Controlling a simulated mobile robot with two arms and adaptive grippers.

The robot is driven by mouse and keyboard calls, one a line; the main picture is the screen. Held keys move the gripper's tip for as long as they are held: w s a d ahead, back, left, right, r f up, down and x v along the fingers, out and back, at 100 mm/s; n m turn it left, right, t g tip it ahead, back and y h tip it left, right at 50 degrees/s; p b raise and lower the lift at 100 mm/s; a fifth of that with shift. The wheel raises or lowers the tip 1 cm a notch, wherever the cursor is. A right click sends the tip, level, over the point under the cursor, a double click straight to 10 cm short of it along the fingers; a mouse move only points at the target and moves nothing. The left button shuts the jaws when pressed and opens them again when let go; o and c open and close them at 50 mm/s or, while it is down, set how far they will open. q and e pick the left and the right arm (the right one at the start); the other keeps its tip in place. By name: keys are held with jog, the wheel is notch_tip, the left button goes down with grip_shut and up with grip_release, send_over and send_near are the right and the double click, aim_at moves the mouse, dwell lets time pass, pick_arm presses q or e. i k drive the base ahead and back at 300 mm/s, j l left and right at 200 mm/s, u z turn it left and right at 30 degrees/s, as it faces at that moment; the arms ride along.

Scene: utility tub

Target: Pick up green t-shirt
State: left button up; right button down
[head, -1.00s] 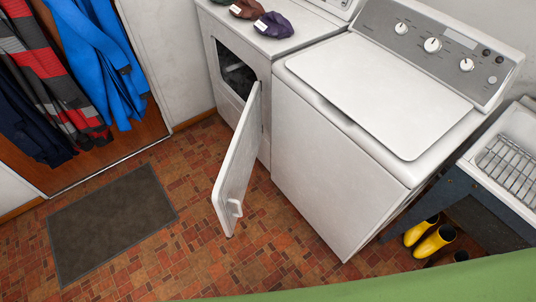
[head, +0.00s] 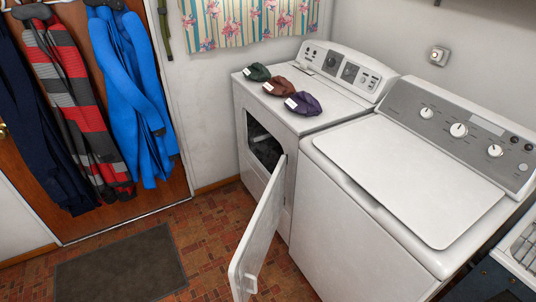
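A small dark green bundled cloth (head: 257,72) with a white tag lies on top of the dryer (head: 300,120), near its back left corner. It looks like the green t-shirt, though its shape is bunched and small in the picture. A brown bundle (head: 280,86) and a purple bundle (head: 305,104), also tagged, lie in a row beside it. Neither of my grippers shows in the head view.
The dryer door (head: 258,240) hangs open into the floor space. A white washer (head: 400,185) stands at right. Jackets (head: 125,90) hang on the wooden door at left. A grey mat (head: 120,268) lies on the brick-patterned floor.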

aim_at(257, 71)
jog(key=i+j+z, duration=0.15)
jog(key=z, duration=0.55)
jog(key=i+j+z, duration=0.2)
jog(key=j, duration=0.3)
jog(key=i+j+z, duration=0.15)
jog(key=j, duration=0.35)
jog(key=i+j+z, duration=0.2)
jog(key=j, duration=0.3)
jog(key=j+z, duration=0.2)
jog(key=j, duration=0.3)
jog(key=i+j, duration=0.1)
jog(key=j, duration=1.5)
jog(key=i+j, duration=0.15)
jog(key=j, duration=0.65)
